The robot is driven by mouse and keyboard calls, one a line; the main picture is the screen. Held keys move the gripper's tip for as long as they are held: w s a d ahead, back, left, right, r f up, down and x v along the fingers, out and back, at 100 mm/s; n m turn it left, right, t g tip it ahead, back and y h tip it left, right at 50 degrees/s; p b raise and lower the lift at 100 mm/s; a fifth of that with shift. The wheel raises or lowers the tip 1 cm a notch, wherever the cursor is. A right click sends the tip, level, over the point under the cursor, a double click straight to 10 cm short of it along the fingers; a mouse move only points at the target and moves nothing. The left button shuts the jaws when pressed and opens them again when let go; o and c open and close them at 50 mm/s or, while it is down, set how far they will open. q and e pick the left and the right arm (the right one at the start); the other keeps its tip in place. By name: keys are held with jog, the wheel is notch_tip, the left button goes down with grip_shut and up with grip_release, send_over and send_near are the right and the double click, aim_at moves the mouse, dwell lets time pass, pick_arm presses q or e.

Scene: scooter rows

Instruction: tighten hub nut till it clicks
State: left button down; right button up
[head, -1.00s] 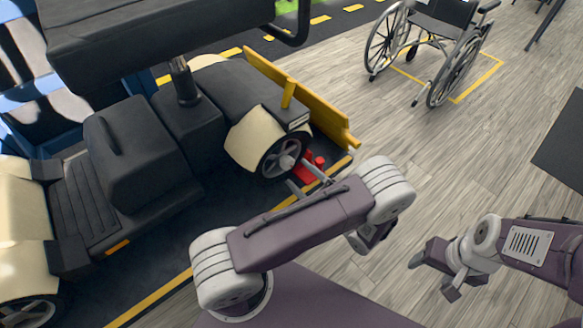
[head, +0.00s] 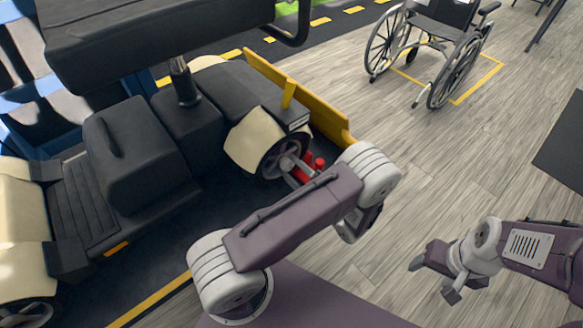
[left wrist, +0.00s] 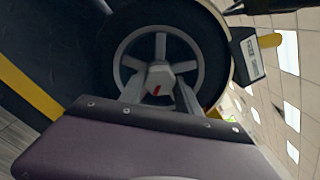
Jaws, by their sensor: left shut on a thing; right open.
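The hub nut (left wrist: 159,76) is a grey hexagonal piece with a red mark, at the centre of the scooter's spoked front wheel (left wrist: 128,62). In the left wrist view my left gripper (left wrist: 160,92) has one finger on each side of the nut and is shut on it. In the head view the left gripper (head: 291,164) reaches the wheel (head: 270,160), and its fingers largely hide the nut. My right gripper (head: 434,280) is open and empty above the floor at the lower right.
The dark and cream scooter (head: 135,150) fills the left side. A red object (head: 318,163) is beside the wheel, close to my left fingers. A yellow board (head: 310,105) runs along the scooter's front. A wheelchair (head: 435,45) stands at the back right. The wooden floor between is clear.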

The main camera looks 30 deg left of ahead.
pick_arm(q)
jog(key=m+p, duration=0.2)
jog(key=m, duration=0.1)
jog(key=shift+r+m, duration=0.15)
jog(key=shift+m, duration=0.25)
jog(key=m+p, duration=0.3)
jog(key=m, duration=0.3)
jog(key=m+p, duration=0.1)
jog(key=m, duration=0.4)
jog(key=shift+m, duration=0.4)
jog(key=m+p, duration=0.1)
jog(key=m, duration=0.5)
jog(key=shift+f, duration=0.2)
jog(key=c, duration=0.9)
grip_release()
jog(key=shift+o, duration=0.2)
